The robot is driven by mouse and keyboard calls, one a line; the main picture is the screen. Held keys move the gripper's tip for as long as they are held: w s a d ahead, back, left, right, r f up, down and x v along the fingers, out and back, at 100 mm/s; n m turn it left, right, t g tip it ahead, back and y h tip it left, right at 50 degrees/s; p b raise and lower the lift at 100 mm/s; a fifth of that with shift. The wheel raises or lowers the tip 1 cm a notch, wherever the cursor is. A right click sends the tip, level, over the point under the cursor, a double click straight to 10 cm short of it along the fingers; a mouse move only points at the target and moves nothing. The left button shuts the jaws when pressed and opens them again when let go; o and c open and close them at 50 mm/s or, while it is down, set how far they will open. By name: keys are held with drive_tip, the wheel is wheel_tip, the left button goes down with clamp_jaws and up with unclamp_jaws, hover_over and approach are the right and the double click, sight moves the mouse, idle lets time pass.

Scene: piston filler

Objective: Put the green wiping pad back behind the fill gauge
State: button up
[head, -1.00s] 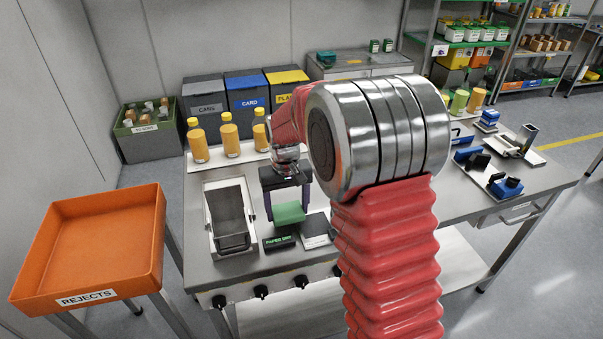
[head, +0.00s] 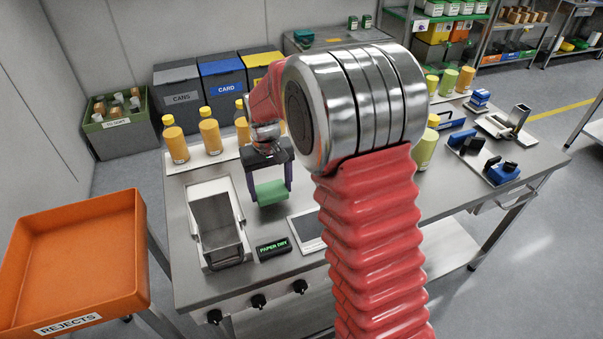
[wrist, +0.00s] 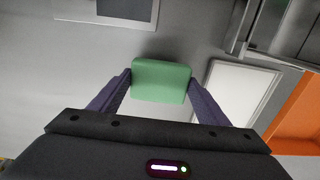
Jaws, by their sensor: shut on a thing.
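The green wiping pad (head: 270,193) is a small soft-looking block. My gripper (head: 269,188) points down and is shut on it, one finger at each side. In the wrist view the pad (wrist: 160,81) sits between the two purple fingers, and grey bench top shows around it. In the head view it appears just above the steel bench, behind a small black display reading "PAPER DRY" (head: 273,248). I cannot tell for sure which thing is the fill gauge. My arm hides part of the bench to the right of the pad.
A steel hopper (head: 216,222) stands left of the pad. A flat dark plate with a pale rim (head: 306,231) lies to the right. Yellow bottles (head: 210,131) stand on a white tray behind. An orange rejects bin (head: 75,258) is at left; blue devices (head: 502,172) lie at right.

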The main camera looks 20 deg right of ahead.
drive_tip(key=shift+w+d+r+m, duration=0.2)
drive_tip(key=shift+w+m, duration=0.1)
drive_tip(key=shift+m, duration=0.2)
drive_tip(key=w+d+r+m, duration=0.3)
drive_tip(key=d+m, duration=0.3)
drive_tip(key=m, duration=0.2)
drive_tip(key=w+d+r+m, duration=0.4)
drive_tip(key=d+m, duration=0.2)
drive_tip(key=m, duration=0.3)
drive_tip(key=shift+d, duration=0.2)
drive_tip(key=shift+w, duration=0.1)
drive_tip(key=shift+f, duration=2.45)
drive_tip(key=shift+f, duration=0.1)
drive_tip(key=shift+f, duration=2.4)
